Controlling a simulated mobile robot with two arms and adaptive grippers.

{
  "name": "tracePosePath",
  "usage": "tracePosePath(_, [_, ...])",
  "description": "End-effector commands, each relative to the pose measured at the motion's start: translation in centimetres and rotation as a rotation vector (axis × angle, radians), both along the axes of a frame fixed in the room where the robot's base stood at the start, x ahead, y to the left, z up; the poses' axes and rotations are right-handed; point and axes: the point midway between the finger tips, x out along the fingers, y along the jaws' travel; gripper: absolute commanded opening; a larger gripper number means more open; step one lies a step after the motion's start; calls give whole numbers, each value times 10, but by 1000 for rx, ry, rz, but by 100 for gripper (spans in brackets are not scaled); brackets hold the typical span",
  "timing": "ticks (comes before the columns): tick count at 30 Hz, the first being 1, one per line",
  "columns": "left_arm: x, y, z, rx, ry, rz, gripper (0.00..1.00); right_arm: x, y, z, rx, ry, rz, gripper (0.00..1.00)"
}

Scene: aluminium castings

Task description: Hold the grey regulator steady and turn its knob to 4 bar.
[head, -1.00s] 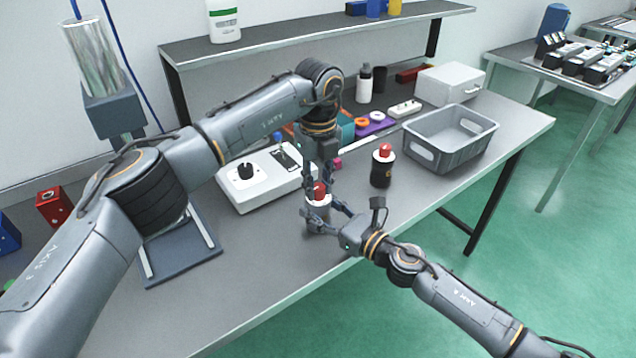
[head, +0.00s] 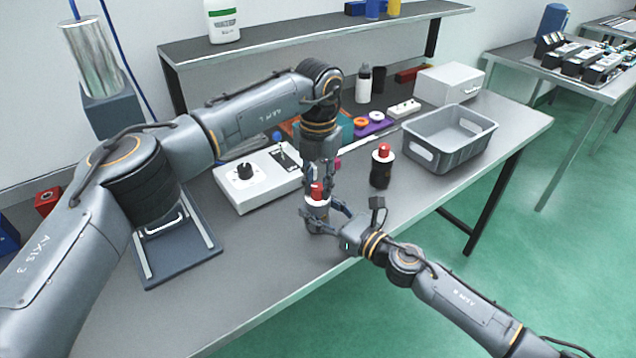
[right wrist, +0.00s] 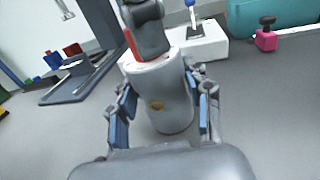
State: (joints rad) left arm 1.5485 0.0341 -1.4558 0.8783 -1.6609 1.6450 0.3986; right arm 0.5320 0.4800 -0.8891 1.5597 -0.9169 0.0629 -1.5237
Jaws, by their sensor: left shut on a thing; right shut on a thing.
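The grey regulator (head: 316,212) stands upright near the front edge of the bench, with a white collar and a red knob (head: 317,190) on top. My right gripper (head: 324,217) is shut on its body from the front right. In the right wrist view the grey body (right wrist: 172,108) with a yellow-brown mark sits between my blue-padded fingers (right wrist: 165,114). My left gripper (head: 319,186) reaches down from above and is shut on the red knob. In the right wrist view my left gripper mostly hides the knob. I cannot read any pressure scale.
A black regulator (head: 381,172) with a red knob stands to the right. A grey crate (head: 452,148) is further right. A white box (head: 252,185) with a black dial lies behind left, and a pink knob (right wrist: 266,40) behind. The bench front is clear.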

Motion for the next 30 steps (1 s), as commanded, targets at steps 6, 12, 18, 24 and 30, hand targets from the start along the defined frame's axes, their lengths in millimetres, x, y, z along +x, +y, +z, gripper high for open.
tracePosePath(6, [0,0,0,1,0,-204,0,1,-1,-1,-1,1,-2,7])
tracePosePath(12, [0,1,0,2,0,-394,0,0,-1,-1,-1,1,-2,7])
tracePosePath(18, [0,0,0,1,1,-583,0,1,-1,-1,-1,1,-2,7])
tracePosePath(24, [0,1,0,2,0,-773,0,1,-1,-1,-1,1,-2,7])
tracePosePath(30, [0,1,0,3,1,-963,0,1,-1,-1,-1,1,-3,7])
